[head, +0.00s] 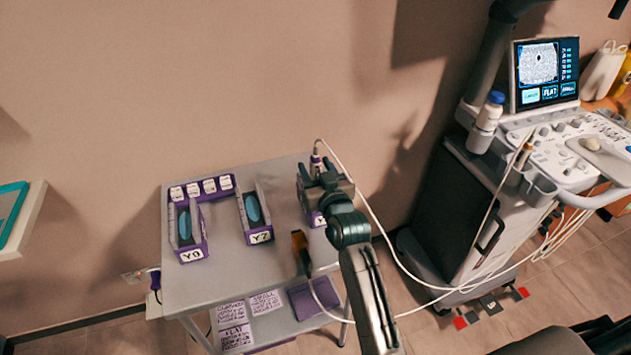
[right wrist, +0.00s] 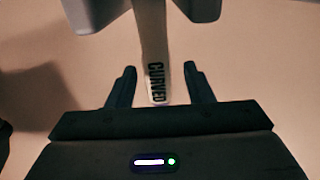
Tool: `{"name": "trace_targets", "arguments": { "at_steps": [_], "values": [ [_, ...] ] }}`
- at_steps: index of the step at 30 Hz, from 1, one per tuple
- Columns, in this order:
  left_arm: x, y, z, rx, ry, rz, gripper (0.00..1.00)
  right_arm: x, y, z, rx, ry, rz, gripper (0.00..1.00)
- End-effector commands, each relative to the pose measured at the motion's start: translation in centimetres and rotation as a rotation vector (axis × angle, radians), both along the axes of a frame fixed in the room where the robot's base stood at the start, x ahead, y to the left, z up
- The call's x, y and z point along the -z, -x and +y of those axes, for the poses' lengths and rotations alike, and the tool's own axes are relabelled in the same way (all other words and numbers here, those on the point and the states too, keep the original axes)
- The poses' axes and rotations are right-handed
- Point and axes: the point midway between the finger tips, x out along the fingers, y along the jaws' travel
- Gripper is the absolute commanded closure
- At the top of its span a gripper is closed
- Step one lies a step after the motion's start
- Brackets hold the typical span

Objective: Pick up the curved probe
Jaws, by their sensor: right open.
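The curved probe (right wrist: 152,45) is a pale handle marked "CURVED" in the right wrist view. It lies between the two fingers of my right gripper (right wrist: 160,85), with a gap on each side. In the head view my right gripper (head: 322,182) is at the right-hand holder on the grey cart and hides most of it. A purple-and-white cable end (head: 316,160) shows just behind the gripper, with a white cable rising from it. I cannot tell whether the fingers touch the probe. My left gripper is not in view.
The cart (head: 205,275) carries holders marked Y0 (head: 191,253) and Y2 (head: 259,236). A dark orange-topped item (head: 299,242) stands near its front right edge. The ultrasound machine (head: 450,220) is to the right, and loose cables cross the gap.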

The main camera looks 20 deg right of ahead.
Motion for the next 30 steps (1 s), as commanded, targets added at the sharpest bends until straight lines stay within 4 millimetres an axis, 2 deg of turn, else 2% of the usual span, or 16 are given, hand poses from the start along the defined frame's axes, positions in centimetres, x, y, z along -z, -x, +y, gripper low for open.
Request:
{"name": "trace_targets", "arguments": {
  "at_steps": [3, 6, 13, 14, 21, 30],
  "values": [
    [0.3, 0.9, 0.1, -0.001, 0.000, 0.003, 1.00, -0.2, -1.7, -0.1, 0.000, 0.000, 0.000, 0.53],
    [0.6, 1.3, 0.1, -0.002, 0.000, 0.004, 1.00, -0.1, -2.5, -0.1, 0.000, 0.000, 0.000, 0.53],
    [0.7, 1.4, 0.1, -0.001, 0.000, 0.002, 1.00, 0.0, -2.6, -0.1, 0.000, -0.001, 0.000, 0.53],
    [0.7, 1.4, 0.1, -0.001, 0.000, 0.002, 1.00, 0.0, -2.6, -0.1, 0.000, -0.001, 0.000, 0.55],
    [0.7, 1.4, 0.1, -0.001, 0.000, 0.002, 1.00, 0.0, -2.6, 0.0, 0.000, -0.001, 0.000, 1.00],
    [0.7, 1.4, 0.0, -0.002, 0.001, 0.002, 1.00, -0.1, -2.6, 0.0, 0.000, -0.001, -0.001, 1.00]
  ]
}}
